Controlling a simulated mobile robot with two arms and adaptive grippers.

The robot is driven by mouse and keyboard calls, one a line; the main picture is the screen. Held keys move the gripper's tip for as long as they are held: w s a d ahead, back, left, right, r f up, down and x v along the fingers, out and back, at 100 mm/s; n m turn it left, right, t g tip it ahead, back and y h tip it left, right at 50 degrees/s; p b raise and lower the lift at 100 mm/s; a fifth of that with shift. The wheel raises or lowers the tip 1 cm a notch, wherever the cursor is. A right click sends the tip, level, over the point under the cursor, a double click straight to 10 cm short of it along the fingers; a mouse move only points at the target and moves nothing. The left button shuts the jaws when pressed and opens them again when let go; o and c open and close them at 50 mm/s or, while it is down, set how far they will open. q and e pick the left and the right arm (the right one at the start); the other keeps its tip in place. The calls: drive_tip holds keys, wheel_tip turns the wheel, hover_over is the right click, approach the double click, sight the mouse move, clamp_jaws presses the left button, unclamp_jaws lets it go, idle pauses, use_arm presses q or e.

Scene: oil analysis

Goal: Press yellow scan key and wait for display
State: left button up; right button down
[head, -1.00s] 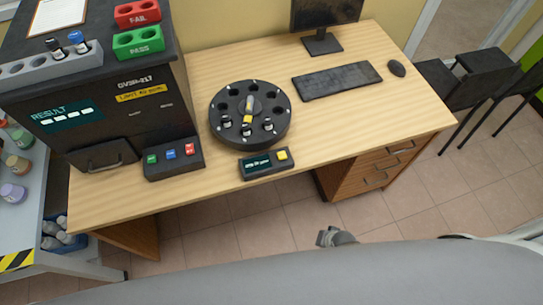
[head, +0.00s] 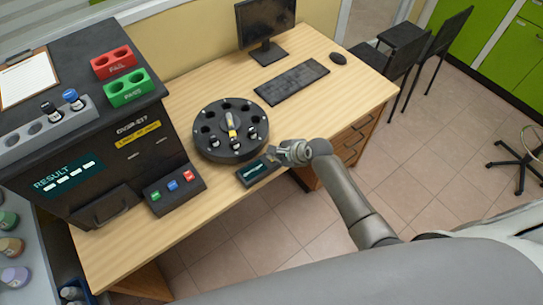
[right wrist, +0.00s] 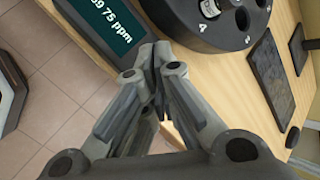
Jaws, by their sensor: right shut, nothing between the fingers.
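The small dark scan unit (head: 256,171) lies at the front edge of the wooden desk, in front of the round black carousel (head: 228,152). In the right wrist view its teal display (right wrist: 112,25) shows pale text ending in "75 ppm", partly cut off by the frame. My right gripper (head: 272,154) is at the right end of the unit, fingers together and empty. In the right wrist view its fingertips (right wrist: 155,54) are beside the display end of the unit. The yellow key is hidden behind the gripper, so I cannot tell whether they touch. My left gripper is not in view.
The black analyser (head: 95,150) with its RESULT screen stands left, with a button box (head: 174,191) in front. The carousel holds several vials close behind my right gripper. A keyboard (head: 291,83) and monitor (head: 266,24) are farther back.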

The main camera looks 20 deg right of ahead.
wheel_tip(320, 180, up, 7)
drive_tip(key=w+a+m, duration=0.1)
drive_tip(key=w+m, duration=0.1)
drive_tip(key=w, duration=0.1)
drive_tip(key=shift+t+y+p, duration=0.3)
drive_tip(key=shift+y+p, duration=0.05)
drive_tip(key=shift+y, duration=0.05)
drive_tip(key=shift+s+f, duration=0.1)
wheel_tip(320, 180, down, 7)
drive_tip(key=b, duration=0.8)
drive_tip(key=shift+b, duration=0.35)
drive_tip(key=shift+a+f+b, duration=0.1)
drive_tip(key=shift+f+b, duration=0.2)
drive_tip(key=shift+f, duration=0.45)
drive_tip(key=shift+f, duration=0.15)
drive_tip(key=shift+f, duration=0.25)
